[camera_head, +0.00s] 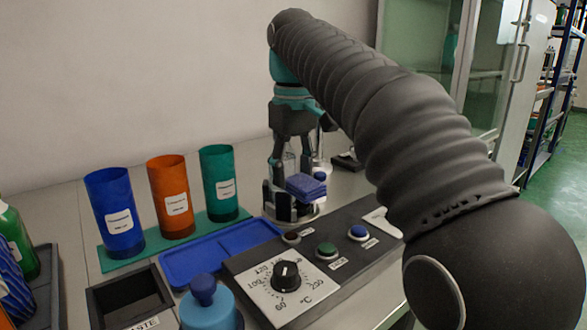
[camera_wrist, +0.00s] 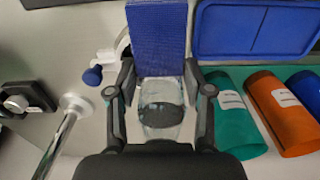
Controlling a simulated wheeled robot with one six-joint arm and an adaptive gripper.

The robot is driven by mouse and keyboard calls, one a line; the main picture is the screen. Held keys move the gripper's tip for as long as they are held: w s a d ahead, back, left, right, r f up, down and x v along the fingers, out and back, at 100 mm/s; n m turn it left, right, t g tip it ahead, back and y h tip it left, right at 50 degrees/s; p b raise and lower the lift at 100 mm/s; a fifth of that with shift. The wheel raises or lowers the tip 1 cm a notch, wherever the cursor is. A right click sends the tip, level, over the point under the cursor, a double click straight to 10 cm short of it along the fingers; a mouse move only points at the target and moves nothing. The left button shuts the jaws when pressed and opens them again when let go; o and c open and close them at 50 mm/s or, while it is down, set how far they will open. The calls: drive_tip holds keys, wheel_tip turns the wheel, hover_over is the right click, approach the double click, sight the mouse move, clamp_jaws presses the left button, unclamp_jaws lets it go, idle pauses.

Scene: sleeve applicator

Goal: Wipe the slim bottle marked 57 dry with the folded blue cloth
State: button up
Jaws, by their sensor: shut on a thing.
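My gripper (camera_head: 292,205) points down at the back of the bench and is shut on the folded blue cloth (camera_head: 306,187). In the wrist view the cloth (camera_wrist: 157,40) sits between the two fingertips of my gripper (camera_wrist: 158,72). A clear, glassy thing (camera_wrist: 160,115) shows between the fingers, nearer the palm; I cannot tell what it is. At the far left stand a green bottle (camera_head: 17,240) and a blue patterned bottle (camera_head: 12,285), both cut by the picture edge. No mark 57 can be read on any bottle.
Blue (camera_head: 113,200), orange (camera_head: 172,205) and green (camera_head: 220,190) cylinders stand on a green mat (camera_head: 118,260). A blue tray (camera_head: 190,262), a dark open box (camera_head: 128,298), a light-blue knobbed container (camera_head: 208,315) and a control panel with a dial (camera_head: 287,276) fill the front.

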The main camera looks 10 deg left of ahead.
drive_tip(key=shift+w+f, duration=0.1)
drive_tip(key=shift+f, duration=0.55)
drive_tip(key=shift+w+a+r+p, duration=0.1)
drive_tip(key=shift+a+r+p, duration=0.1)
drive_tip(key=shift+r+p, duration=1.35)
drive_tip(key=shift+r, duration=0.95)
